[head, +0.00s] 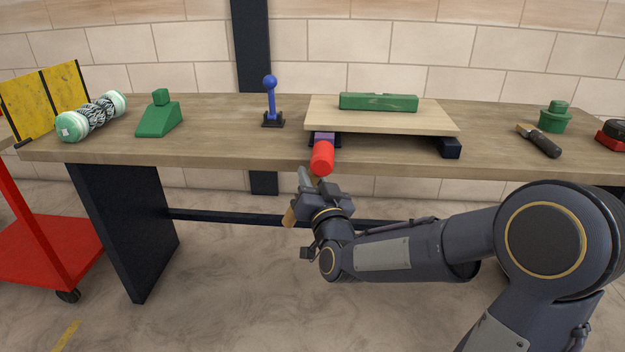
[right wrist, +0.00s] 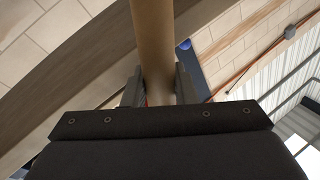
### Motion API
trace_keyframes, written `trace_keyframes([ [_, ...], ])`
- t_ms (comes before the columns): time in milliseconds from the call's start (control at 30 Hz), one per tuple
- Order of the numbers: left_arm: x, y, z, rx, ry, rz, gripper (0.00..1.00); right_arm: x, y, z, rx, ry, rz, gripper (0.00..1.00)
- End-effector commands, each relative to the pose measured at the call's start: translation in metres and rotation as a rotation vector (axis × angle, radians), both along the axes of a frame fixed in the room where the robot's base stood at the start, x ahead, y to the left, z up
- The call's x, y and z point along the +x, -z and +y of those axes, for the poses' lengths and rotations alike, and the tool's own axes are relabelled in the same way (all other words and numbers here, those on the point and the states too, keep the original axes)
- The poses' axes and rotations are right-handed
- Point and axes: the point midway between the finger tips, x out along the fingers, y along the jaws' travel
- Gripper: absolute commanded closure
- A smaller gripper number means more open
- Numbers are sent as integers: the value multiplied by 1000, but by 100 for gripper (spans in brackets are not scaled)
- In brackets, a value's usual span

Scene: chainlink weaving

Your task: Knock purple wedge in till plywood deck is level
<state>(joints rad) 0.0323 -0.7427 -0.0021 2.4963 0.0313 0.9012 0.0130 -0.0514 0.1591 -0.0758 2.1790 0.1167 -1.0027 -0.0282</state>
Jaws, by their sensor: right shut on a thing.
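The purple wedge (head: 324,136) sits under the left front edge of the plywood deck (head: 430,119), mostly hidden by the deck and the mallet. A green spirit level (head: 378,102) lies on the deck; its bubble is too small to read. My right gripper (head: 310,188) is shut on the wooden handle of a mallet, in front of the bench edge. The red mallet head (head: 322,158) is just in front of the wedge; I cannot tell whether they touch. In the right wrist view, the handle (right wrist: 153,40) runs between the fingers. My left gripper is not in view.
A dark block (head: 450,147) supports the deck's right end.

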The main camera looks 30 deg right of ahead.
Motion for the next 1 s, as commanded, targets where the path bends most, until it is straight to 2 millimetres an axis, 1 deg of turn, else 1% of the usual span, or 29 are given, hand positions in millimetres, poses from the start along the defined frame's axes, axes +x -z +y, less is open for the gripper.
trace_keyframes([
  [100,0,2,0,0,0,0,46,-6,-1,4,-2,-1,-5,100],
  [433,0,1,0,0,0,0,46,-6,-1,4,-2,0,-3,100],
  [533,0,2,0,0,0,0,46,-9,-1,6,-1,-1,-3,100],
  [1000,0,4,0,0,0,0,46,-45,-1,28,-1,-1,-3,100],
])
